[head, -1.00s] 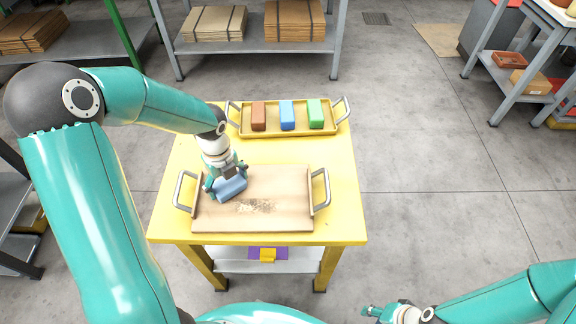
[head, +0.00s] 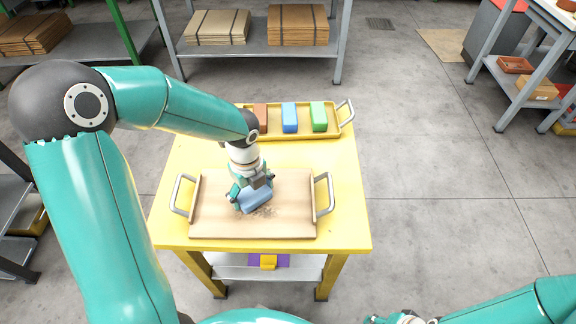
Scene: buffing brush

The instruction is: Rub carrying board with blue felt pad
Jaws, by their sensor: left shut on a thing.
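The carrying board (head: 215,222) is a light wooden board with a grey handle at each side, lying on a yellow table (head: 343,160). My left gripper (head: 250,192) is over the middle of the board, shut on a blue-grey felt pad (head: 256,201). The pad is tilted and appears to be on or just above the board, over a patch of pale specks (head: 266,212) that it partly covers. My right gripper (head: 386,320) is at the bottom edge, partly cut off; its fingers cannot be made out.
A yellow tray (head: 338,131) behind the board holds a brown block (head: 262,117), a blue block (head: 289,117) and a green block (head: 319,116). My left arm hides its left end. Shelves stand behind and at right. Floor right of the table is clear.

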